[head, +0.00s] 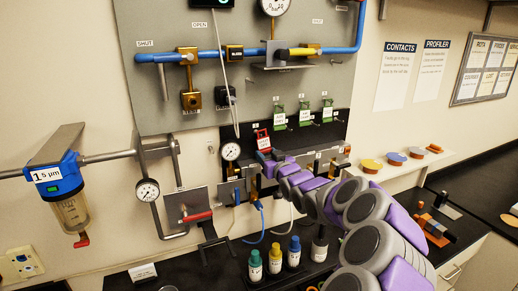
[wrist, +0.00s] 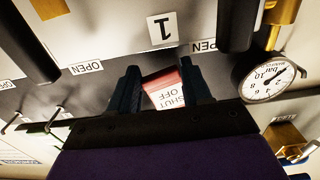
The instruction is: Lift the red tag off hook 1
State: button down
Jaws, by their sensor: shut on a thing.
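The red tag (head: 263,139) has a white label and is on the dark panel in the head view, just left of the row of green tags. In the wrist view the tag (wrist: 165,90) reads "SHUT OFF" and sits between my two dark fingers. My gripper (wrist: 162,86) is shut on it; in the head view my gripper (head: 268,157) reaches the panel from the lower right. A plate marked "1" (wrist: 162,30) shows upside down beyond the tag. Hook 1 itself is hidden, so I cannot tell whether the tag still touches it.
Green tags (head: 304,114) hang in a row to the right. A pressure gauge (head: 230,151) is close left of my gripper and also shows in the wrist view (wrist: 266,80). Capped bottles (head: 275,259) stand on the bench below. A shelf (head: 400,168) with coloured discs is at right.

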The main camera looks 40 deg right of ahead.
jog(key=b+v, duration=0.3)
jog(key=v, duration=0.3)
jog(key=shift+s+a, duration=0.15)
jog(key=shift+s, duration=0.15)
dwell(0.4)
jog(key=shift+f, duration=0.1)
